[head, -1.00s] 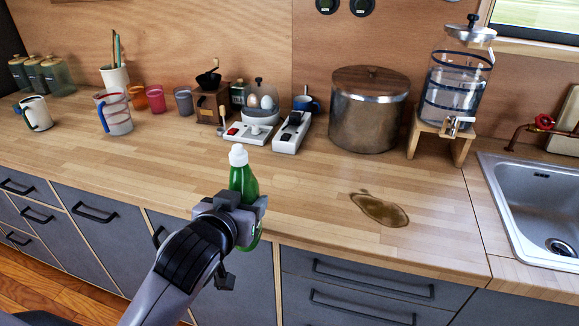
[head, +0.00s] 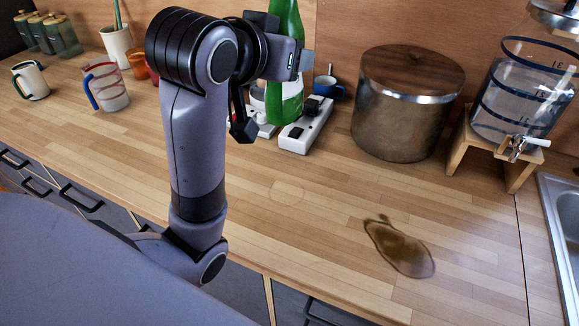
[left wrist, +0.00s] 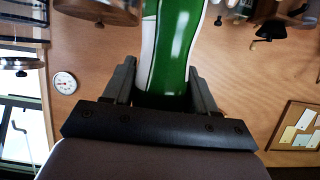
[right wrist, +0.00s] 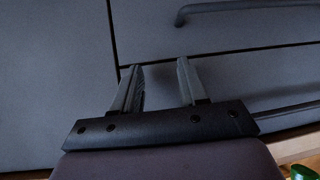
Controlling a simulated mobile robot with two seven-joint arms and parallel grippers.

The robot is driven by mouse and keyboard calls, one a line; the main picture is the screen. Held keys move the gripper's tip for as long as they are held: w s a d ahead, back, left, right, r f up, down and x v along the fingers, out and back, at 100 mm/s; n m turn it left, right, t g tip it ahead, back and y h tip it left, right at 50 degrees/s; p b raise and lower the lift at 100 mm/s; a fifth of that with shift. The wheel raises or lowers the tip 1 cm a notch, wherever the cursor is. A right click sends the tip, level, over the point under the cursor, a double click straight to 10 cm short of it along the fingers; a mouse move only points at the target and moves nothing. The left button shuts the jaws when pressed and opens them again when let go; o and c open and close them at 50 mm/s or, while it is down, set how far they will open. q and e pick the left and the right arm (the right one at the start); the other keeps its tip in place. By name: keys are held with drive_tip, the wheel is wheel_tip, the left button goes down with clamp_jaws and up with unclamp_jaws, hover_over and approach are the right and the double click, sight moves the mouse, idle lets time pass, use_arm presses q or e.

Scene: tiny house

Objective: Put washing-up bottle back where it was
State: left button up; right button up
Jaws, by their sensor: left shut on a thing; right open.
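The green washing-up bottle (head: 286,80) with a white label is held upright above the counter by my left gripper (head: 292,62). Its top is cut off by the upper edge of the head view. In the left wrist view the bottle (left wrist: 173,50) stands between the two fingers of my left gripper (left wrist: 160,85). In the right wrist view my right gripper (right wrist: 160,85) is open and empty in front of grey cabinet fronts. A faint round mark (head: 287,192) shows on the wooden counter (head: 300,235) below the bottle.
A brown spill (head: 400,248) lies on the counter right of centre. Behind are a white power strip (head: 306,128), a large metal pot with a wooden lid (head: 402,110) and a water dispenser (head: 520,100). Mugs (head: 105,88) stand at the left. A sink (head: 565,225) is at the right.

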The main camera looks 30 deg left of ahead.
use_arm(q)
wheel_tip(320, 180, down, 19)
idle(0.7)
drive_tip(key=shift+s, duration=0.1)
drive_tip(key=o, duration=1.5)
drive_tip(key=shift+f, duration=0.2)
